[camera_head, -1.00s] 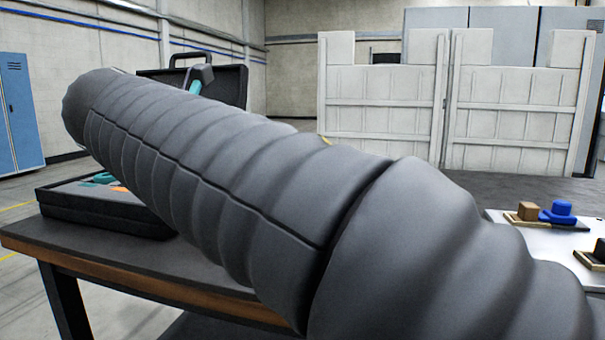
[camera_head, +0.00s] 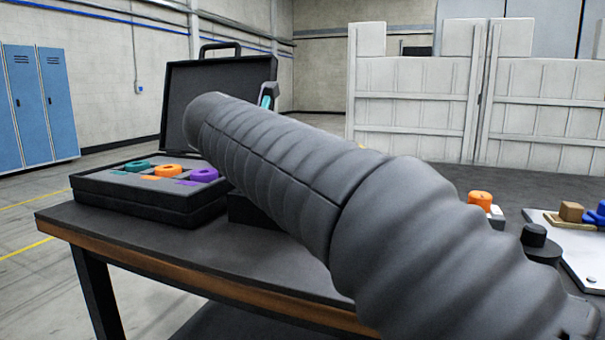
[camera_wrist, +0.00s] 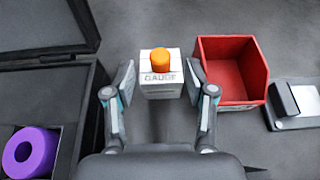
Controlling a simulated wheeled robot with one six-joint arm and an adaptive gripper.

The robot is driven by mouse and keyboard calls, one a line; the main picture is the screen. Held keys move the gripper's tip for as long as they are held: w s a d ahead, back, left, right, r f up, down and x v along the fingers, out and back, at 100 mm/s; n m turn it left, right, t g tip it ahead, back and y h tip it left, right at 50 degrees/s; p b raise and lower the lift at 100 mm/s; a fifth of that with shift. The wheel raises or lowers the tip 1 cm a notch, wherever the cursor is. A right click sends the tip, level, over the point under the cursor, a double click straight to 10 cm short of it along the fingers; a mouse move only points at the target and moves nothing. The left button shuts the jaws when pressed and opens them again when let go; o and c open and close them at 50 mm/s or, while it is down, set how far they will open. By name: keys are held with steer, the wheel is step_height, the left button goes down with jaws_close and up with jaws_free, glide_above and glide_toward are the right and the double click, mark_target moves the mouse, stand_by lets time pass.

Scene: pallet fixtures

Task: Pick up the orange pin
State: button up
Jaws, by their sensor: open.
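The orange pin (camera_wrist: 160,59) stands upright in a white block marked GAUGE (camera_wrist: 161,90) in the wrist view. My gripper (camera_wrist: 161,82) is open, with one finger on each side of the block's front part. The pin's top is a little beyond the fingertips in the picture, and nothing is held.
A black case (camera_head: 140,205) with orange, teal and purple rings stands left on the table (camera_head: 250,270). A purple ring (camera_wrist: 30,152) shows in the wrist view. A red bin (camera_wrist: 232,72) sits close to the right finger, with a grey-and-black fixture (camera_wrist: 295,102) beyond it.

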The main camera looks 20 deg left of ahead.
steer(key=x, duration=0.3)
steer(key=shift+w, duration=0.25)
jaws_close()
step_height(320, 180, up, 2)
steer(key=p, duration=0.2)
steer(key=shift+r+p, duration=0.15)
steer(key=shift+p, duration=0.15)
step_height(320, 180, up, 3)
steer(key=shift+f+p, duration=0.2)
steer(key=shift+p, duration=0.85)
steer(key=s+d+r, duration=0.6)
steer(key=s+d, duration=0.1)
steer(key=d, duration=0.2)
steer(key=shift+d+b, duration=0.3)
steer(key=shift+b, duration=0.15)
